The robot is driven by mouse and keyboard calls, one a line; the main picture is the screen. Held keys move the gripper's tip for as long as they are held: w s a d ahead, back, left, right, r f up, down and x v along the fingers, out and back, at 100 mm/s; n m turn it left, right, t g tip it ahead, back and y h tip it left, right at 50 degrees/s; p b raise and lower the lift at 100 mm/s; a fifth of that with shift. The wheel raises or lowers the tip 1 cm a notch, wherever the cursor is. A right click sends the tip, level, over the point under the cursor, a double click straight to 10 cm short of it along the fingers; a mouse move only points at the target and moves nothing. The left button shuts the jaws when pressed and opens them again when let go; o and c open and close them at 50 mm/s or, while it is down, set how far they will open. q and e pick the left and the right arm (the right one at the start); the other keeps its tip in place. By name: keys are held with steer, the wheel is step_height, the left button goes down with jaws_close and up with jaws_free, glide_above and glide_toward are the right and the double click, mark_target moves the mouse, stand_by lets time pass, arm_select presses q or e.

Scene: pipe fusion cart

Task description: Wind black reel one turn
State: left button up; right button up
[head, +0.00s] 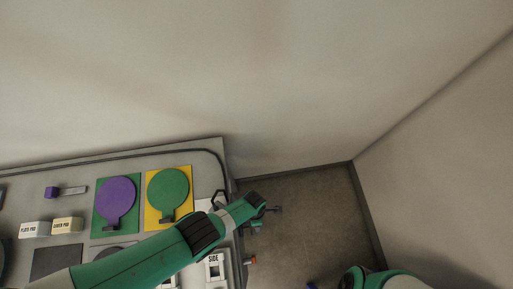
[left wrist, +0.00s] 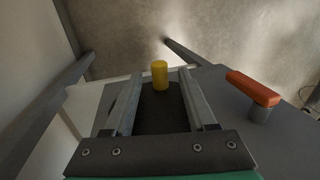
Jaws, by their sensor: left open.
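In the left wrist view a dark round reel (left wrist: 160,113) lies ahead of my left gripper (left wrist: 160,72), partly covered by the fingers. A yellow cylindrical knob (left wrist: 160,76) stands up from the reel and shows between the two open fingers. I cannot tell whether either finger touches it. In the head view my left arm crosses the cart to its right edge, with the gripper beyond that edge. The reel is not clearly seen there. Only a green part of my right arm shows at the bottom; its gripper is out of the picture.
The cart top (head: 215,165) carries a purple disc (head: 117,195) and a green disc (head: 167,191) on coloured panels. Open floor (head: 310,215) and walls lie right.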

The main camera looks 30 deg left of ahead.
arm_select(q)
steer(key=shift+f, duration=0.4)
steer(key=shift+r, duration=0.1)
steer(key=shift+c, duration=0.4)
jaws_close()
steer(key=shift+s+r+t+y+p, duration=0.15)
steer(key=shift+t+y+p, duration=0.25)
steer(key=shift+p, duration=0.35)
steer(key=shift+t+y, duration=0.3)
steer(key=shift+t, duration=0.1)
steer(key=shift+w+a+f+t+y, duration=0.1)
steer(key=shift+w+f+t+y, duration=0.2)
steer(key=shift+t+y, duration=0.5)
